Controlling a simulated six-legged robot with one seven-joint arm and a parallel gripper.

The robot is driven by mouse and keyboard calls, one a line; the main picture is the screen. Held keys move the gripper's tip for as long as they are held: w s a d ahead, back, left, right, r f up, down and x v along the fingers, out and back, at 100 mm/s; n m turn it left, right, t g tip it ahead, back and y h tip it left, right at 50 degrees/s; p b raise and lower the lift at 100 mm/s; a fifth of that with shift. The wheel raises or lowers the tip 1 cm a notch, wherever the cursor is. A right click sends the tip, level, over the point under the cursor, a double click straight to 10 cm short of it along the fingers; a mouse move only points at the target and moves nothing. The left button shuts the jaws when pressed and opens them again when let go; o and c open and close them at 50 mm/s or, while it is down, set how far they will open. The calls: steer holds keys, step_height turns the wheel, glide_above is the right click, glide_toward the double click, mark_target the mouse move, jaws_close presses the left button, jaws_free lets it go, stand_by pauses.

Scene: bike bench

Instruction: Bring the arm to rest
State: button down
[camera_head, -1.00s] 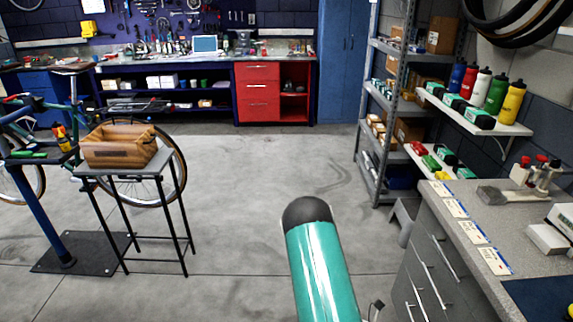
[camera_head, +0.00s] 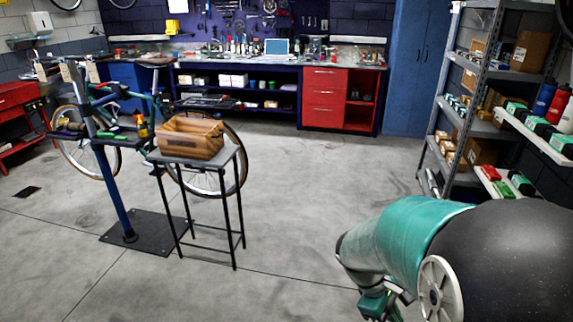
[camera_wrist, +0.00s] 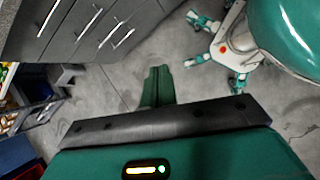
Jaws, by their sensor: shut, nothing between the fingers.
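My gripper (camera_wrist: 157,86) shows in the wrist view as green fingers closed together, with nothing between them, above the bare concrete floor. My teal arm fills the lower right of the head view, folded with a large black joint close to the camera. The gripper's fingertips cannot be made out in the head view. In the wrist view, my own body and legs are at the upper right, apart from the fingers.
A grey drawer cabinet (camera_wrist: 85,25) is at the wrist view's upper left. Metal shelving (camera_head: 470,100) stands at right. The middle floor (camera_head: 320,190) is clear.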

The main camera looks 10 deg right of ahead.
steer(key=s+a+r+m+t+y, duration=0.1)
steer(key=a+r+m+t+y, duration=0.4)
steer(key=a+r, duration=1.1)
steer(key=a+m+t, duration=0.2)
steer(key=t, duration=0.2)
steer(key=shift+r, duration=0.2)
steer(key=shift+s+d, duration=0.1)
steer(key=shift+d, duration=0.1)
